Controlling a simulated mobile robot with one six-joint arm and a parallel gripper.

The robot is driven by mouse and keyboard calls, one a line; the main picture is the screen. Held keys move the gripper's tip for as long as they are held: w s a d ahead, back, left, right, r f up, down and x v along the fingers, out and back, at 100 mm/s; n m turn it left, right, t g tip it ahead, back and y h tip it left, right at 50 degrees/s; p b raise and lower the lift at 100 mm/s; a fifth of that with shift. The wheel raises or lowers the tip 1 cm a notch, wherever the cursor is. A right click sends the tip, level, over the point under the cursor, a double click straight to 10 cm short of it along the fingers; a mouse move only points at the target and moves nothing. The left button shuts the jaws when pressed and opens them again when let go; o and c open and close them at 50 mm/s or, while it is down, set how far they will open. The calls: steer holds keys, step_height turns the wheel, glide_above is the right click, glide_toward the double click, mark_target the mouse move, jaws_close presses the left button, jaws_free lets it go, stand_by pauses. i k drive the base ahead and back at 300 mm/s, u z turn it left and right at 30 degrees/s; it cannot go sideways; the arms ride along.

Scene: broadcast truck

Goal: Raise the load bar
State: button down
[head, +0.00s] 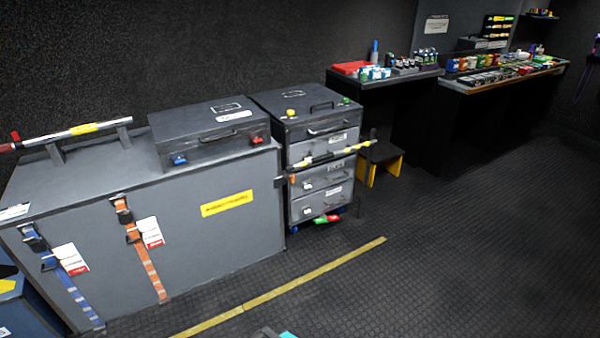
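Two bars show in the head view, and I cannot tell for certain which is the load bar. One yellow-and-dark bar (331,154) runs across the front of the grey drawer case (306,118), at about the height of its upper drawers. Its left end is near a dark bracket on the grey cabinet's side; its right end is by a dark upright piece. The other, a silver bar (60,137) with a red end and yellow label, rests on two supports on top of the long grey cabinet (190,240). My gripper is not recognisable in this view.
A dark case (212,133) sits on the long cabinet. Blue and orange straps (145,258) hang down its front. A step stool (379,162) stands right of the drawer case. Counters with small items line the back. The floor (430,270) right of the yellow line is clear.

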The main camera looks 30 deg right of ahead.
mark_target(325, 156)
steer(key=i, duration=0.9)
steer(key=u, duration=0.05)
